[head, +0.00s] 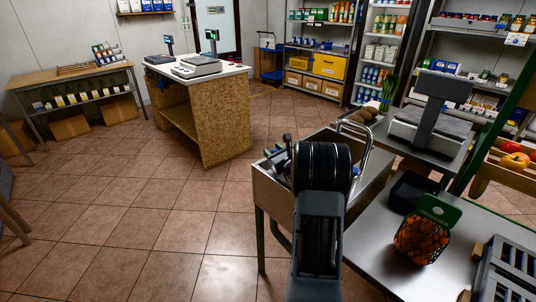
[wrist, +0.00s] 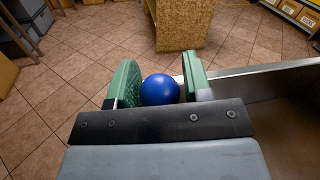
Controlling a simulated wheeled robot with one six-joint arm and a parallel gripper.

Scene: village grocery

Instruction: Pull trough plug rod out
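A round blue knob (wrist: 160,89) sits between the two green fingers of my gripper (wrist: 162,82) in the wrist view. I take it as the end of the plug rod; the rod's shaft is hidden below it. The knob nearly fills the space between the fingers, and I cannot tell whether both pads touch it. The metal trough (head: 262,190) stands in the middle of the head view, and its rim runs to the right of the fingers in the wrist view (wrist: 262,74). In the head view my arm covers much of the trough and most of my gripper.
A curved metal tap (head: 364,140) rises at the trough's back right. A steel table (head: 375,235) to the right bears a netted orange bag (head: 420,240) and a grey crate (head: 508,270). A scale (head: 430,128) stands behind. The tiled floor left is clear up to the wooden counter (head: 225,118).

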